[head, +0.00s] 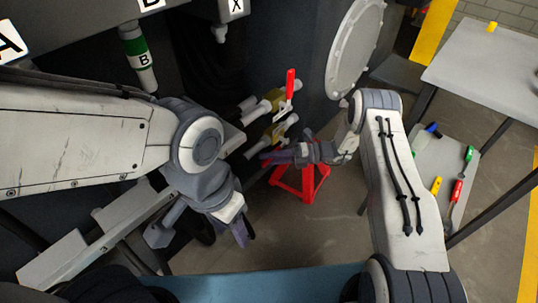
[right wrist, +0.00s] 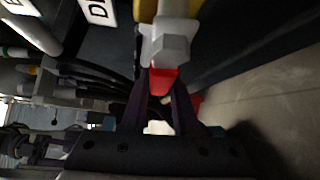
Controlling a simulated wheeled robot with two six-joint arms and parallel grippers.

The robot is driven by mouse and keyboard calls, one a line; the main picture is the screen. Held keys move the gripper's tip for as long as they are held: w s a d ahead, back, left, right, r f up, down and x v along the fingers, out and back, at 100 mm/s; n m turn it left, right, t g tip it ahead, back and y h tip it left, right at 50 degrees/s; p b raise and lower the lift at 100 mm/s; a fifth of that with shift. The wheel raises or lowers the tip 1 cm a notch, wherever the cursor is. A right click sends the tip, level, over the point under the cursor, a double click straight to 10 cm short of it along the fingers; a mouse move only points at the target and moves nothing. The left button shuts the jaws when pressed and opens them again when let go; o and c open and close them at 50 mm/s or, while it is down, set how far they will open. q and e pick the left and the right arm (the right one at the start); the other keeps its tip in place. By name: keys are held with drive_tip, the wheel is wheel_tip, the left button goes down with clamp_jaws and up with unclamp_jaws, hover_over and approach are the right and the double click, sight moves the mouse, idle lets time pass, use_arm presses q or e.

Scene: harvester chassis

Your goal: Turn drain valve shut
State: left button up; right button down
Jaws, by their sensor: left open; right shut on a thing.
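Two valves with yellow bodies stick out from the dark machine in the head view. The upper valve (head: 272,97) has a red lever (head: 290,84) standing upright. The lower valve (head: 280,128) is just above my right gripper (head: 268,157), and its lever is hidden in the head view. In the right wrist view, my right gripper (right wrist: 161,82) is shut on a red lever (right wrist: 162,77) below a grey valve fitting (right wrist: 172,45). My left gripper (head: 243,230) is open and empty, pointing down, lower in the head view and apart from the valves.
A red stand (head: 311,184) is on the floor behind my right gripper. A round grey cover (head: 354,45) is on the machine. A grey table (head: 490,65) and a low surface with several coloured-handled tools (head: 440,165) stand at right.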

drive_tip(key=shift+w+d+f+n+t+h+p, duration=0.1)
drive_tip(key=shift+f+n+t+h+p, duration=0.05)
drive_tip(key=shift+f+n+h+p, duration=0.3)
drive_tip(key=shift+w+d+f+n+t+h+p, duration=0.1)
drive_tip(key=shift+f+n+t+h+p, duration=0.05)
drive_tip(key=shift+f+n+h+p, duration=0.3)
drive_tip(key=shift+w+d+f+n+t+h+p, duration=0.2)
drive_tip(key=shift+f+n+h+p, duration=0.1)
drive_tip(key=shift+f+h, duration=0.2)
drive_tip(key=shift+w+d+f+n+t+h+p, duration=0.1)
drive_tip(key=shift+d+f+n+t+h+p, duration=0.15)
drive_tip(key=shift+f+h, duration=0.2)
drive_tip(key=shift+a+f, duration=0.1)
drive_tip(key=c, duration=0.7)
unclamp_jaws()
drive_tip(key=shift+o, duration=0.2)
